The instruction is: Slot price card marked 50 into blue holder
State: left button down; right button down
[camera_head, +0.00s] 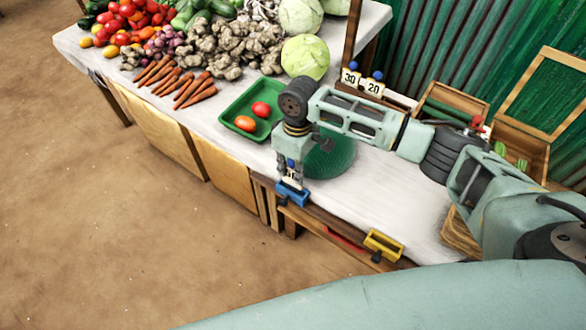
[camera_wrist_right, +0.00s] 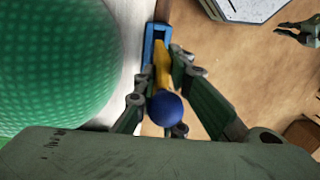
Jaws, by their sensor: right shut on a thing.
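My right gripper (camera_head: 291,178) points down at the front edge of the stall, right above the blue holder (camera_head: 292,196). It is shut on a price card, whose blue knob (camera_wrist_right: 165,108) sits between the fingers in the wrist view. Below the knob a yellow strip of the card (camera_wrist_right: 162,62) shows edge-on. It reaches toward the blue holder's frame (camera_wrist_right: 148,48); I cannot tell whether its lower end is inside. The card's number is hidden. My left gripper is not in view.
A green tray (camera_head: 232,109) holds tomatoes. Cards marked 30 (camera_head: 349,78) and 20 (camera_head: 373,88) stand at the back. A yellow holder (camera_head: 384,246) and a red holder (camera_head: 343,237) are on the front edge.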

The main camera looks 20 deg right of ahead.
aim_at(293, 176)
jog(key=shift+f, duration=0.15)
jog(key=shift+f, duration=1.35)
